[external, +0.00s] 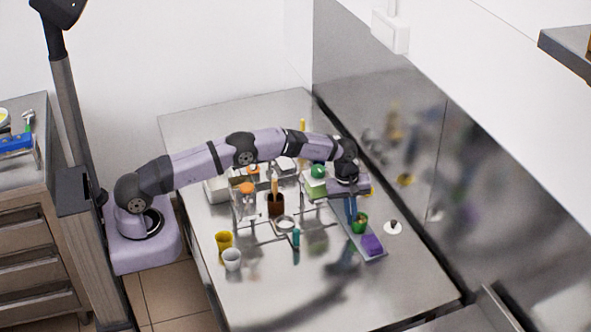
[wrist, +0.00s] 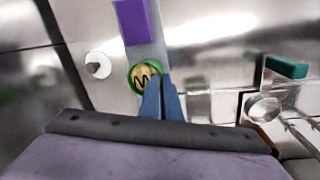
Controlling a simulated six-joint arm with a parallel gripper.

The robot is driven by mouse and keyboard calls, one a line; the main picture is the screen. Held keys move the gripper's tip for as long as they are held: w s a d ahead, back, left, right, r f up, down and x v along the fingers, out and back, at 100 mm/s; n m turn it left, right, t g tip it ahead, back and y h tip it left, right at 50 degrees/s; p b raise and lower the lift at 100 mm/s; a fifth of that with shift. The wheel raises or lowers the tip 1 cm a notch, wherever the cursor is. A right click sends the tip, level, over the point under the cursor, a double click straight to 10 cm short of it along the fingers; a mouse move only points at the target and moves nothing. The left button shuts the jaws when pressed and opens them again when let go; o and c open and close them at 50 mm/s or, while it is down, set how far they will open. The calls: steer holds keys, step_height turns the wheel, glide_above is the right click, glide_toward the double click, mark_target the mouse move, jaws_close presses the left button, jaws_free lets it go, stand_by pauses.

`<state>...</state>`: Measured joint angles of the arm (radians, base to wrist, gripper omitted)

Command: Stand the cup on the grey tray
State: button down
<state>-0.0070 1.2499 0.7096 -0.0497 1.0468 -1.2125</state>
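A green cup (external: 361,226) is at the grey tray (external: 352,238), beside a purple block. In the wrist view the green cup (wrist: 131,72) shows its open mouth, with a yellowish inside and a dark zigzag mark. My gripper (external: 352,219) points down at the cup's rim. In the wrist view its blue fingers (wrist: 162,80) are close together at the near right rim and look shut on the cup's wall. They hide part of that rim. The cup looks roughly upright; I cannot tell whether its base touches the tray.
The purple block (external: 372,245) lies at the tray's near end. A white disc with a dark knob (external: 392,227) is right of the tray. A yellow cup (external: 224,239) and a white cup (external: 232,260) stand at the left. Racks and jars crowd the middle; the front is clear.

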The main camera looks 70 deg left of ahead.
steer(key=shift+f, duration=0.1)
steer(key=shift+f, duration=0.2)
steer(key=c, duration=2)
jaws_free()
steer(key=shift+r, duration=0.2)
step_height(320, 180, up, 12)
steer(key=s+b, duration=0.1)
steer(key=b, duration=0.2)
steer(key=shift+s+a, duration=0.25)
steer(key=shift+s, duration=0.1)
